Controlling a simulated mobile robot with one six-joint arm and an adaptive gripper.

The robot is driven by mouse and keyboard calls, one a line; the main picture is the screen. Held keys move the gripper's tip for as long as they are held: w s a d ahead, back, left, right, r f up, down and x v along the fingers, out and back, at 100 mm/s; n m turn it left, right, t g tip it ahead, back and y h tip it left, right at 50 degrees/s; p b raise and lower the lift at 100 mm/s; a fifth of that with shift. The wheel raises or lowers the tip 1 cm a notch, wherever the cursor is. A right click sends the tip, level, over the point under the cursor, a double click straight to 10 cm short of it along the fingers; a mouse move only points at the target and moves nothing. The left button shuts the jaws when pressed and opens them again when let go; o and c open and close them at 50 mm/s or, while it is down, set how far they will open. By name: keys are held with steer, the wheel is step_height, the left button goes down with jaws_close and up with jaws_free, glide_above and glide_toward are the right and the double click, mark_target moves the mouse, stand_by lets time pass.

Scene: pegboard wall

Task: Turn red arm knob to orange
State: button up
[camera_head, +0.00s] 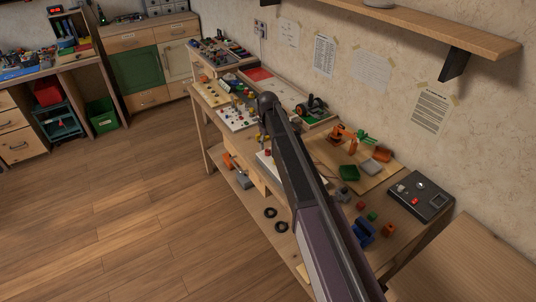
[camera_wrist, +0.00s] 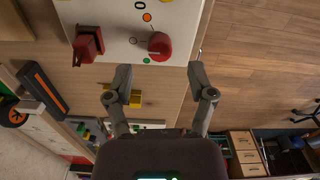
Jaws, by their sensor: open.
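In the wrist view, a round red knob (camera_wrist: 160,45) sits on a white panel (camera_wrist: 112,18). A second red part (camera_wrist: 88,45), blocky in shape, stands on the panel further left. I cannot tell from the picture which way the round knob points. My gripper (camera_wrist: 160,77) is open and empty, its fingertips just below the round knob and apart from it.
A yellow part (camera_wrist: 134,98) lies past the panel's edge. In the head view, the workbench also carries a black control box (camera_head: 421,195), a green block (camera_head: 349,173) and blue parts (camera_head: 363,233). A wooden shelf (camera_head: 430,25) juts from the wall above.

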mark_target(268, 150)
steer(key=shift+f+b, duration=1.6)
steer(key=shift+f, duration=0.25)
jaws_close()
